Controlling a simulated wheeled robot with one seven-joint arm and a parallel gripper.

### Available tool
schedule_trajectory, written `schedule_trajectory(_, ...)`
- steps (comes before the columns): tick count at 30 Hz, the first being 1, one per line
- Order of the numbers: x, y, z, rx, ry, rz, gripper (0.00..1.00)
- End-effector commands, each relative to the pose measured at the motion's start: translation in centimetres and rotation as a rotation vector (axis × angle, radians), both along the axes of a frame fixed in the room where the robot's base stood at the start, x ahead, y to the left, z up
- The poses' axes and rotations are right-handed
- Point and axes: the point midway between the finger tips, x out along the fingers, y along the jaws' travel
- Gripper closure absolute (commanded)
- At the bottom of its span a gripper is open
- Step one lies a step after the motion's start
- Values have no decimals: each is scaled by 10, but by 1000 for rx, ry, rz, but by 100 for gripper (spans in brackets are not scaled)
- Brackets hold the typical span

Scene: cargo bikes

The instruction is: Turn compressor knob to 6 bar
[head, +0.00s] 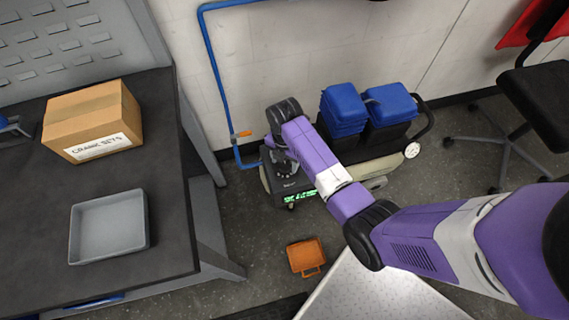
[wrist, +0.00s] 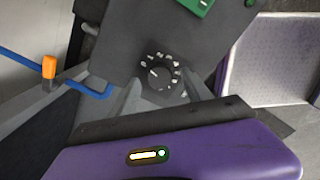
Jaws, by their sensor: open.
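The compressor (head: 285,199) is a dark unit with a lit green display, on the floor by the wall. In the wrist view its dark panel (wrist: 115,47) carries a round black knob (wrist: 159,77) ringed by white marks. The marks and the knob's pointer are too small to read surely. My gripper (wrist: 160,92) is open, its grey fingers reaching toward the panel on either side of the knob's lower part. I cannot tell whether they touch it.
A blue pipe (head: 213,75) with an orange valve handle (head: 241,134) runs down the wall left of the compressor. A workbench (head: 165,165) is at left. An orange tray (head: 305,256) lies on the floor in front.

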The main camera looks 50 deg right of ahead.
Motion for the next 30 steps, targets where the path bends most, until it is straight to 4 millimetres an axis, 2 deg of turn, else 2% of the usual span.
schedule_trajectory(6,0,0,-16,0,0,-1,43)
schedule_trajectory(14,0,0,-17,-1,-1,-1,43)
schedule_trajectory(23,0,0,-17,-1,-1,-1,100)
schedule_trajectory(30,0,0,-16,0,0,-17,100)
